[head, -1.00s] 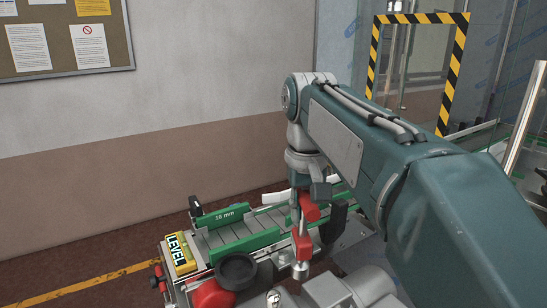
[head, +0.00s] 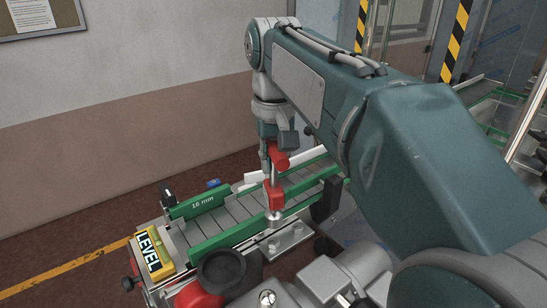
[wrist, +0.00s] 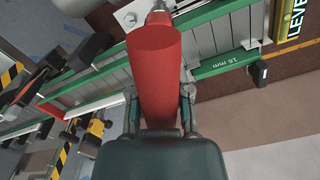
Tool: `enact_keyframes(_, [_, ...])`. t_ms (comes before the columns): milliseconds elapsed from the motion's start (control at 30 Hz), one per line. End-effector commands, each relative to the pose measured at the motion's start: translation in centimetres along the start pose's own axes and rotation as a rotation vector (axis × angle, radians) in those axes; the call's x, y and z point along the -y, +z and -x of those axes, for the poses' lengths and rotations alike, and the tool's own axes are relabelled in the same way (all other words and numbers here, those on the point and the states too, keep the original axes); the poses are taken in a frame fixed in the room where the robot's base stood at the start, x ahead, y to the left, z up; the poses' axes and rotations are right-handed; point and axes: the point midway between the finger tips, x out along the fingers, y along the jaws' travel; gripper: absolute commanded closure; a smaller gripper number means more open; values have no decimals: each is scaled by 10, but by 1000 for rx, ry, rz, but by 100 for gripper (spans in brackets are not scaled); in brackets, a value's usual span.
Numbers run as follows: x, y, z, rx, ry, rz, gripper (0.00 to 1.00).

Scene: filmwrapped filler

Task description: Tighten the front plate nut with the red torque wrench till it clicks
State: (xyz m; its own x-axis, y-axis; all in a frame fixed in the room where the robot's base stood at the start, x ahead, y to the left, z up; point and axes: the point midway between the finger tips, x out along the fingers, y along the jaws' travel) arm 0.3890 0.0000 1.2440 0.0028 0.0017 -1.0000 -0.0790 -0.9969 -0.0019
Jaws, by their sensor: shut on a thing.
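My gripper (wrist: 159,108) is shut on the red torque wrench (wrist: 155,65), whose thick red handle fills the middle of the wrist view. In the head view the wrench (head: 277,197) hangs below my wrist, with a silver socket end (head: 273,217) at its bottom. That end appears over or close to a metal plate (head: 288,240) with bolts or nuts at the near side of the conveyor. I cannot tell which nut is the front plate nut, or whether the socket touches one. My fingers are mostly hidden in the head view.
The conveyor has green guide rails (head: 238,233), one marked 16 mm. A yellow LEVEL block (head: 152,252) stands at its left end. A black round knob (head: 222,268) is close in front. A wall is behind; glass panels with striped frames (head: 456,40) are at right.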

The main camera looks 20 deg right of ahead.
Motion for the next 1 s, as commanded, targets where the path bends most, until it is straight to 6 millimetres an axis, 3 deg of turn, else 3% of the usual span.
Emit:
enact_keyframes(500, [0, 0, -41, 1, 0, 0, 100])
enact_keyframes(1000, [0, 0, -48, 0, 0, 0, 100])
